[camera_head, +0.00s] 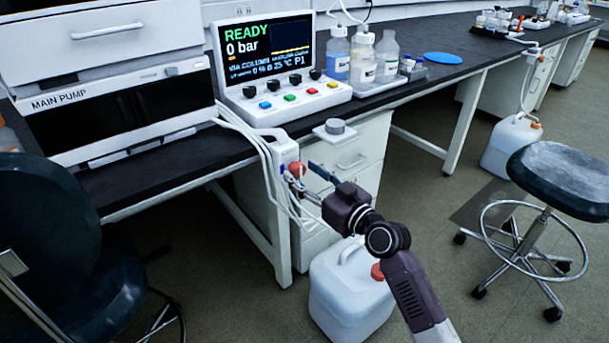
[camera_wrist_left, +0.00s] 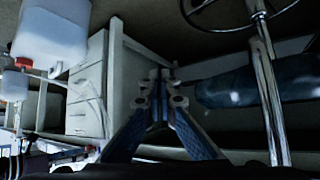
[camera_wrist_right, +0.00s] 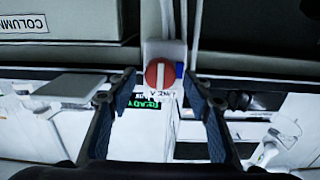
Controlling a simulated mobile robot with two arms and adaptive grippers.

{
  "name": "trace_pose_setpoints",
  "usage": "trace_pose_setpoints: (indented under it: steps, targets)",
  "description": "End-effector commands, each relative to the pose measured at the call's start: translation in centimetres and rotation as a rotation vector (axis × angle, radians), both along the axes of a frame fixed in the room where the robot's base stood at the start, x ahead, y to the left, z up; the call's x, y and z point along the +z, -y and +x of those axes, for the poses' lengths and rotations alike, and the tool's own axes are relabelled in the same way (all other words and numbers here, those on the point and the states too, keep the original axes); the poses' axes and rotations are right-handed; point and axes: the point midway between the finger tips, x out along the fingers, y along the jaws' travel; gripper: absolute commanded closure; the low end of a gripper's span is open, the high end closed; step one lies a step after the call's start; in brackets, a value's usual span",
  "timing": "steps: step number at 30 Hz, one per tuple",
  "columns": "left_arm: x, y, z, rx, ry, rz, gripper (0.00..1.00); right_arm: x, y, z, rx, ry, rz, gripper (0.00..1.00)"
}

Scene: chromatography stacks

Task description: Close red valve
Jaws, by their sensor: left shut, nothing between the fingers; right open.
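The red valve (camera_head: 297,170) is a small round knob on a white box at the bench's front edge. In the right wrist view the red valve (camera_wrist_right: 152,75) is a red disc with a white bar standing upright in the picture. My right gripper (camera_head: 313,183) is open in front of the knob, its fingers pointing at it. In the right wrist view the knob shows between the two fingertips of my right gripper (camera_wrist_right: 160,84), with gaps on both sides. My left gripper (camera_wrist_left: 162,97) is shut and empty, away from the valve; it is out of the head view.
White tubes (camera_head: 262,150) hang beside the valve box. The control console (camera_head: 310,98) reads READY and 0 bar. A white jug (camera_head: 345,300) stands on the floor below my right arm. A stool (camera_head: 565,180) is at right and a dark chair (camera_head: 50,235) at left.

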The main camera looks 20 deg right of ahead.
Motion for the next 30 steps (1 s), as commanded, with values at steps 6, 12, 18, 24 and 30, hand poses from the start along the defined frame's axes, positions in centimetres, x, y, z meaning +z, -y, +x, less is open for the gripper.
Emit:
trace_pose_setpoints:
  steps: [6, 12, 18, 24, 30]
  targets:
    - [0.1, 0.0, 0.1, 0.0, 0.005, -0.001, 1.0, 0.0, -0.1, 0.1, 0.0, -0.001, 0.0, 0.54]
    - [0.1, 0.0, 0.1, 0.0, 0.004, -0.001, 1.0, 0.0, -0.1, 0.1, 0.0, 0.0, 0.0, 0.71]
    - [0.1, 0.0, 0.1, 0.0, 0.004, -0.001, 1.0, 0.0, 0.0, 0.1, 0.0, 0.0, 0.0, 0.93]
    - [0.0, 0.0, 0.0, 0.0, -0.003, 0.001, 1.0, 0.0, 0.0, 0.1, 0.0, -0.003, 0.008, 0.95]
    - [-1.3, -0.6, -1.8, 0.006, -0.091, 0.019, 1.0, 0.1, 0.0, 0.1, 0.0, -0.023, 0.064, 0.95]
